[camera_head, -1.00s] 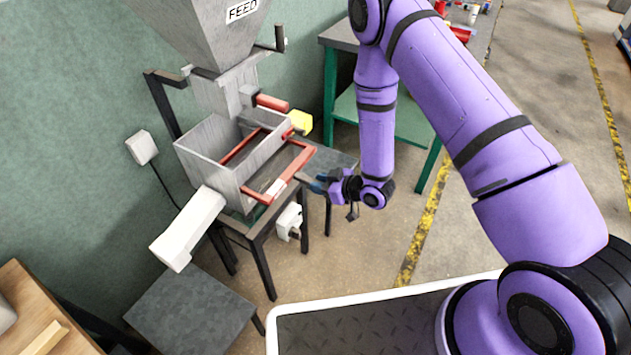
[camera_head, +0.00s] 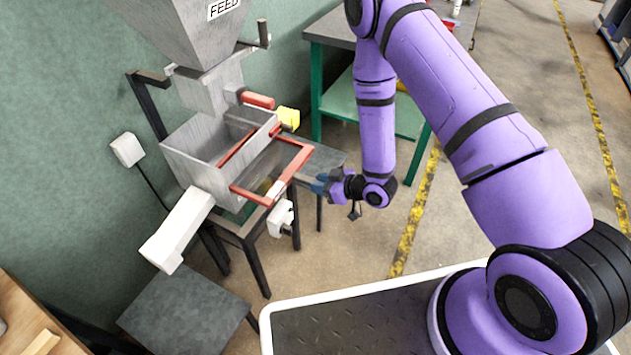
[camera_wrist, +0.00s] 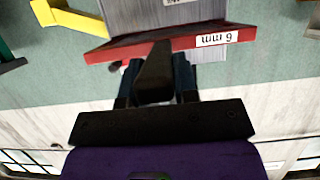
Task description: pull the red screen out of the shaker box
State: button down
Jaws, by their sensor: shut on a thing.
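The red screen (camera_head: 298,162) is a red frame sticking partly out of the right side of the grey shaker box (camera_head: 196,165); its inner part is hidden in the box. In the wrist view the screen's red front bar (camera_wrist: 105,51) runs across the top and bears an upside-down "6 mm" label (camera_wrist: 217,39). My gripper (camera_head: 319,184) is at the outer side of this bar. In the wrist view its blue fingers (camera_wrist: 153,80) are shut on the screen's dark handle (camera_wrist: 154,65), one on each side.
A yellow part (camera_head: 289,118) sits at the box's back corner. A white chute (camera_head: 176,230) slopes from its front. The feed hopper (camera_head: 190,25) is above. A green-legged table (camera_head: 350,103) stands behind my arm. Open floor (camera_head: 375,245) lies right of the box.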

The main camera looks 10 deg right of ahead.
jog(key=s+d, duration=0.4)
jog(key=d, duration=0.1)
dwell(0.8)
jog(key=shift+d, duration=0.15)
jog(key=s+d, duration=0.5)
jog(key=d, duration=0.1)
dwell(1.0)
jog(key=shift+d, duration=0.1)
jog(key=shift+s+d, duration=0.6)
jog(key=shift+d, duration=0.2)
jog(key=shift+s+d, duration=0.6)
jog(key=shift+d, duration=0.15)
